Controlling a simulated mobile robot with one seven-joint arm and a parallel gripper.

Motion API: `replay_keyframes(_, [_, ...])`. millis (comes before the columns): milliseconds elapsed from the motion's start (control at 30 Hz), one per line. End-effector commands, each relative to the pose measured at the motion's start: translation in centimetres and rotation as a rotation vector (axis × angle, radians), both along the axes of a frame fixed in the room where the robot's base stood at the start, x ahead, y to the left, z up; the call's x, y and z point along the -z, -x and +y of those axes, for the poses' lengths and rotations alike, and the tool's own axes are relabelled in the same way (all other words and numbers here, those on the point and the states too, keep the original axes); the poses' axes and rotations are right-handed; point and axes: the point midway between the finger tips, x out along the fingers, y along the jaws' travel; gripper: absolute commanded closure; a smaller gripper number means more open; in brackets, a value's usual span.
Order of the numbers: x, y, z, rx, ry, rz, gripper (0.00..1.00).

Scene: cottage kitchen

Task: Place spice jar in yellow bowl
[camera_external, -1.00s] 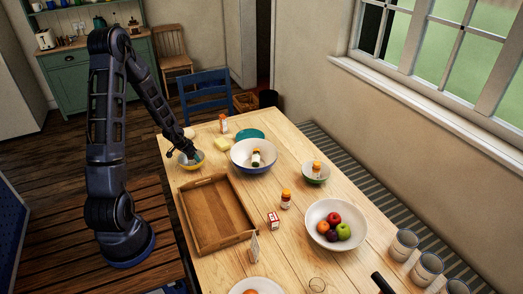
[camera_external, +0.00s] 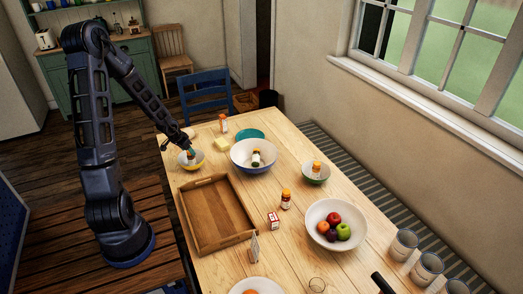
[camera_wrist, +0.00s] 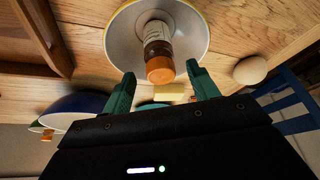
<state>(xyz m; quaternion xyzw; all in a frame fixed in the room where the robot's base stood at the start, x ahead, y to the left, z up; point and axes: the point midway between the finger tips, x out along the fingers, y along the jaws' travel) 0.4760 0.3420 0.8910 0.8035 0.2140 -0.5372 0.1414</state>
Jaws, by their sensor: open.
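The yellow bowl (camera_external: 199,165) stands near the far left edge of the table. A spice jar (camera_external: 191,154) with an orange cap is inside it. In the wrist view the jar (camera_wrist: 157,49) sits in the white inside of the bowl (camera_wrist: 124,42), its cap towards my gripper. My gripper (camera_external: 177,140) is above the bowl. Its green fingers are spread and empty in the wrist view (camera_wrist: 162,84), with the jar beyond the fingertips and apart from them.
A wooden tray (camera_external: 182,204) lies in front of the bowl. A large blue and white bowl (camera_external: 240,160) holding a jar stands to its right. A green bowl (camera_external: 306,177) also holds a jar. A pale egg-like item (camera_wrist: 250,70) lies beside the yellow bowl.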

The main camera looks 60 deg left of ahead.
Motion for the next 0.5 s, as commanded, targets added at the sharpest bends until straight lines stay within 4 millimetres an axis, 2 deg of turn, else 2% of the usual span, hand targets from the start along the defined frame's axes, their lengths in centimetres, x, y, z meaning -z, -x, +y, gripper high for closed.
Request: replay_keyframes(500, [-3.4, 1.3, -0.7, -0.001, 0.000, 0.000, 0.41])
